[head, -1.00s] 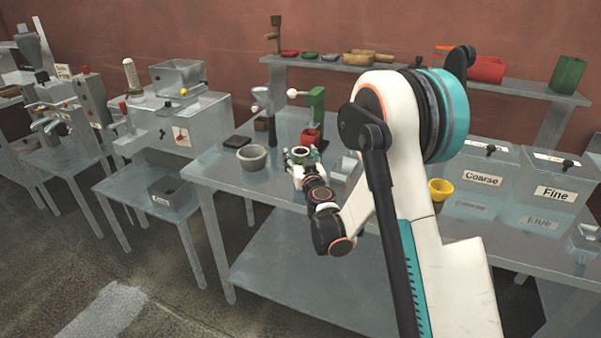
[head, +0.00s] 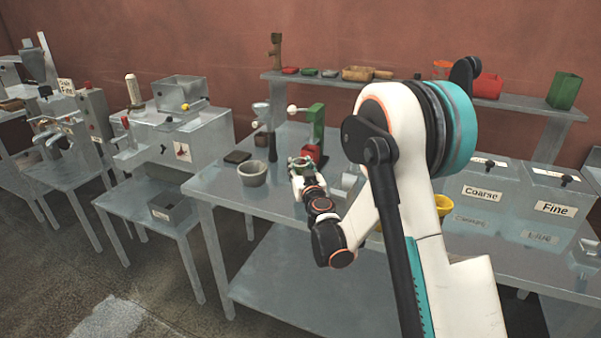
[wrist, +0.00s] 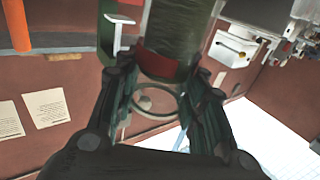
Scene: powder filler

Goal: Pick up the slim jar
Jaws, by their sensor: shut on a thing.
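The slim jar is between the fingers of my gripper (head: 302,172) in the head view, above the table by the green press. Only its round open rim (head: 301,161) shows clearly there. In the wrist view my gripper (wrist: 160,106) has a finger on each side of a round, see-through rim (wrist: 157,92), which I take for the jar. My gripper is shut on it. The fingers hide the jar's sides and base, so I cannot tell whether it touches the table.
A green press (head: 318,128) with a red cup (head: 312,153) stands close behind my gripper. A grey bowl (head: 252,172) is to the left. Bins marked Coarse (head: 481,192) and Fine (head: 556,208) are at the right. A raised shelf (head: 420,87) runs along the back.

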